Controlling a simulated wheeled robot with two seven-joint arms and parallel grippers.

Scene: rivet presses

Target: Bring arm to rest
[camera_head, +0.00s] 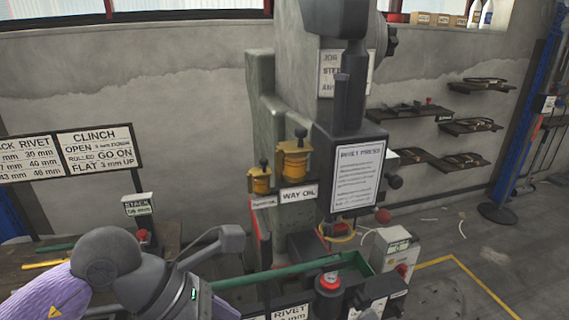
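My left arm comes in from the lower left, with a purple sleeve, a dark grey rounded joint and a wrist with a small green light. A grey angled part that looks like my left gripper (229,238) reaches up and right beyond the wrist, in front of the rivet press (345,240). Its fingertips are not clear, so I cannot tell whether it is open or shut, or whether it touches anything. I see nothing clearly held. My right gripper is not in view.
Two yellow oilers (293,160) sit on the press. Signs (97,150) stand at left. Floor at right is largely clear.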

